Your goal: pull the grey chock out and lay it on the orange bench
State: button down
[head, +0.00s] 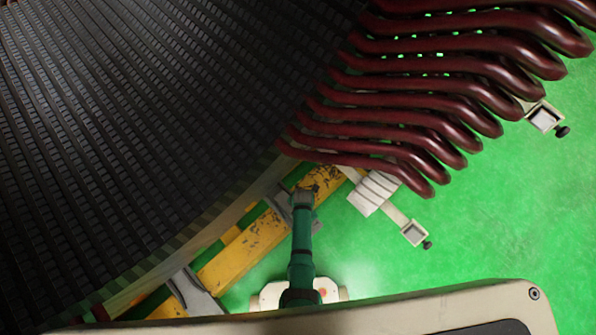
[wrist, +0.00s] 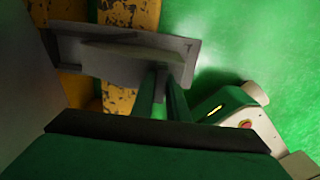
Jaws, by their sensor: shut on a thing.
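The grey chock (wrist: 125,62) is a flat plate with a raised rib, at the upper left of the wrist view. My gripper (wrist: 162,80) has both dark green fingers at the chock's lower edge and is shut on it. In the head view, my gripper (head: 302,193) is at the end of the green arm, below the big stator. The chock (head: 279,206) shows there in part, beside the stator's lower rim. A worn yellow-orange beam (head: 240,257) runs behind the chock. I cannot tell whether this is the orange bench. The fingertips' exact contact is hard to see.
The dark slotted stator (head: 150,130) fills the upper left, with several dark red coils (head: 420,130) overhanging at right. Another grey bracket (head: 194,292) stands at lower left. A pale stepped block (head: 374,193) stands right of the arm. Green floor (head: 480,230) is open at right.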

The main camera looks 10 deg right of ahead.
jog(key=shift+s+d, duration=0.7)
jog(key=shift+s, duration=0.25)
jog(key=c, duration=1.6)
grip_release()
jog(key=shift+c, duration=0.2)
jog(key=shift+r, duration=0.1)
notch_tip(320, 180, up, 11)
jog(key=shift+f, duration=0.2)
